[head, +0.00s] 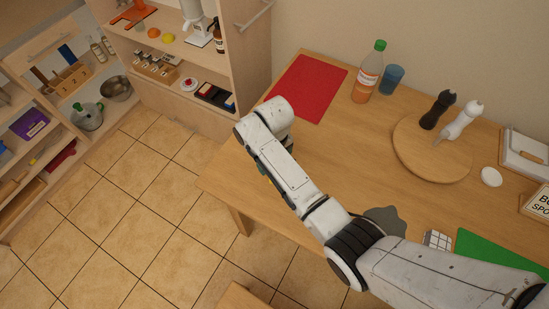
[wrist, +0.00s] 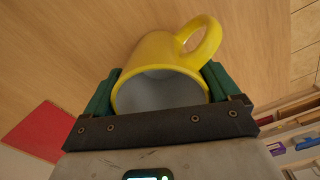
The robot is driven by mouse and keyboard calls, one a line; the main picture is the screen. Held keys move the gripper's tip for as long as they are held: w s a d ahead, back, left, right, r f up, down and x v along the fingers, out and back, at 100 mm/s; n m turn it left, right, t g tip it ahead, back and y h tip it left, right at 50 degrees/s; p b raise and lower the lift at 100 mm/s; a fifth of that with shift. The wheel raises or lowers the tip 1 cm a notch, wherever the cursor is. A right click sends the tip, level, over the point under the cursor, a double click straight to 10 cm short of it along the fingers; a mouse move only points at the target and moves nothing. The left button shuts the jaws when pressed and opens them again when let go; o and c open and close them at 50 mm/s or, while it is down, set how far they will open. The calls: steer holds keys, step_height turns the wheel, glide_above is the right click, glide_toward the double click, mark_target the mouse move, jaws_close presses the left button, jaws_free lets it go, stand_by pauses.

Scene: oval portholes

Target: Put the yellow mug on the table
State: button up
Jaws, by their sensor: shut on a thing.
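The yellow mug (wrist: 158,58) is between the green fingers of my gripper (wrist: 160,84) in the wrist view. My gripper is shut on it, one finger on each side. The mug's open grey mouth faces the wrist camera and its handle points to the upper right. The wooden table (head: 335,165) fills much of the head view, and its top shows behind the mug in the wrist view (wrist: 60,50). In the head view my arm hides the mug and most of my gripper near the table's left edge. I cannot tell whether the mug touches the table.
A red mat (head: 307,88), an orange bottle (head: 368,75), a blue cup (head: 391,79) and a round board (head: 432,155) with two mills are toward the table's back. A cube (head: 437,240) and green mat (head: 490,252) lie front right. The table's middle is bare.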

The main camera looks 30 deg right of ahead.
steer(key=o, duration=1)
steer(key=shift+f, duration=0.1)
step_height(320, 180, up, 12)
